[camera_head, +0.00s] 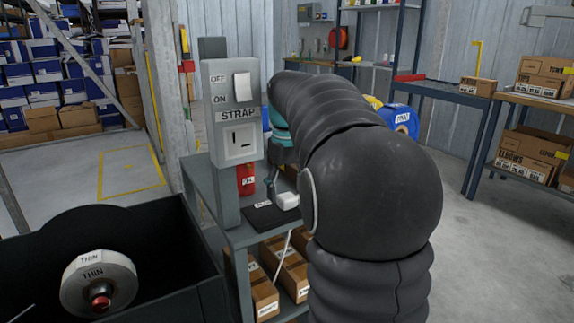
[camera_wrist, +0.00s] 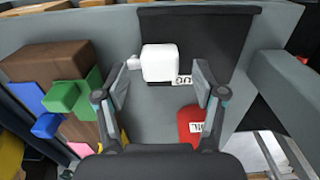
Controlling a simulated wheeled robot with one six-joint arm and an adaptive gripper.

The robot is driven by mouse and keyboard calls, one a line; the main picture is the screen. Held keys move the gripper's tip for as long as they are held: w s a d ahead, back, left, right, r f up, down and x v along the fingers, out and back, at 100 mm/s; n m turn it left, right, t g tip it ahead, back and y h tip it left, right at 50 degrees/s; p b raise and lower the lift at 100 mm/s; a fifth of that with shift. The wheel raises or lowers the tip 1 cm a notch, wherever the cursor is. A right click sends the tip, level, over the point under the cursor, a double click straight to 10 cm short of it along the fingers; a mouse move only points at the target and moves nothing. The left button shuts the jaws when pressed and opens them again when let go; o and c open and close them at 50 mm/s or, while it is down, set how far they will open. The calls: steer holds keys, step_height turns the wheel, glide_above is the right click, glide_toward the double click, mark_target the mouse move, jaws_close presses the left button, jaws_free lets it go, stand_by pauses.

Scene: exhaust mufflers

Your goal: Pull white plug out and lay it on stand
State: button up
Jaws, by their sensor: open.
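The white plug (camera_head: 287,201) lies on the black mat-like stand (camera_head: 264,220) on the grey table, with a white cord hanging below the table edge. In the wrist view the white plug (camera_wrist: 160,63) sits at the left edge of the black stand (camera_wrist: 222,40), partly over it. My gripper (camera_wrist: 163,78) is open, with one finger on either side of the plug; I cannot tell whether they touch it. In the head view my arm hides most of the gripper. The STRAP socket (camera_head: 240,141) on the grey switch box (camera_head: 218,92) has nothing in it.
A red bottle (camera_head: 246,180) stands on the table behind the stand; it also shows in the wrist view (camera_wrist: 190,127). The switch box post rises at the table's left. A dark bin (camera_head: 190,290) holding a roll labelled THIN is at lower left. Boxes (camera_head: 262,293) fill the lower shelf.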

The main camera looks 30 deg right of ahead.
step_height(320, 180, up, 10)
steer(key=shift+r, duration=0.2)
stand_by(0.6)
